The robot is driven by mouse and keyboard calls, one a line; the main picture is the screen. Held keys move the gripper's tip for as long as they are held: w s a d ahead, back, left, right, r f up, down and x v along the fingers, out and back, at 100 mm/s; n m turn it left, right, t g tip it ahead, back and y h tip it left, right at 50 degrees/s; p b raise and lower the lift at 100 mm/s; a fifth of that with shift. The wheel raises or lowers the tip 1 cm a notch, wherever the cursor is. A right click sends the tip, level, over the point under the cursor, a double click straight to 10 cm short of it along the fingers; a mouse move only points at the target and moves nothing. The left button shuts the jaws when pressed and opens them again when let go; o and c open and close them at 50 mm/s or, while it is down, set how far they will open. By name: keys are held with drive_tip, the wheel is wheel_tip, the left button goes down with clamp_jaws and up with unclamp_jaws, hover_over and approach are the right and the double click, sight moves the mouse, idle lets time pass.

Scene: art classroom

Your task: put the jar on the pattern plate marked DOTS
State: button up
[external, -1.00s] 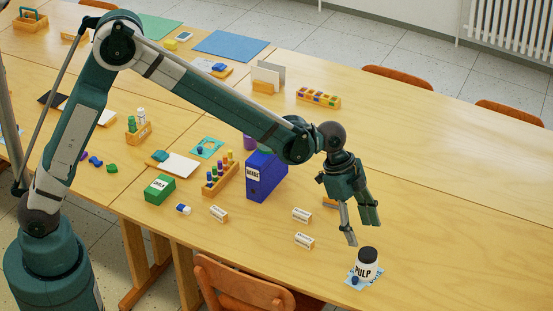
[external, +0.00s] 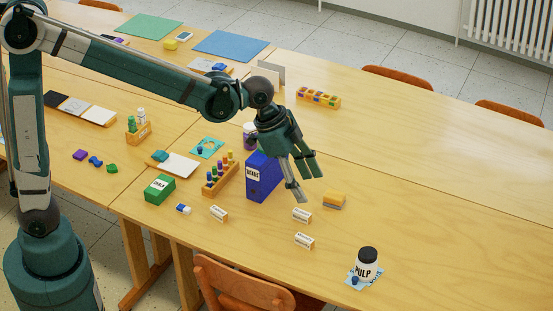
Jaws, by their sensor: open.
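A white jar with a black lid, marked PULP (external: 367,266), stands upright on a pale blue plate (external: 375,279) at the front right of the table. Lettering on that plate is partly hidden by the jar and too small to read surely. A small blue knob sits on the plate's front edge. My gripper (external: 309,186) is open and empty, above the table to the upper left of the jar and well apart from it. A second light blue plate (external: 212,144) with a knob lies further back left; its marking is unreadable.
A blue binder (external: 262,177) stands close left of my gripper, with a purple container (external: 250,133) partly hidden behind it. The table's right side is clear.

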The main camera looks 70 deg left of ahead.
drive_tip(key=s+a+r+n+t+y, duration=0.1)
drive_tip(key=s+a+r+n, duration=0.15)
drive_tip(key=s, duration=0.65)
drive_tip(key=s+a+r+n, duration=0.1)
drive_tip(key=s+a+r, duration=0.25)
drive_tip(key=s, duration=0.55)
drive_tip(key=s+a+f+n+t, duration=0.1)
drive_tip(key=s+a, duration=0.1)
drive_tip(key=s, duration=0.6)
drive_tip(key=s+a+f+n+y, duration=0.1)
drive_tip(key=s+a+f+n, duration=0.1)
drive_tip(key=s, duration=0.6)
drive_tip(key=shift+s+a+f+t, duration=0.15)
drive_tip(key=shift+a+t, duration=0.15)
drive_tip(key=shift+t, duration=0.1)
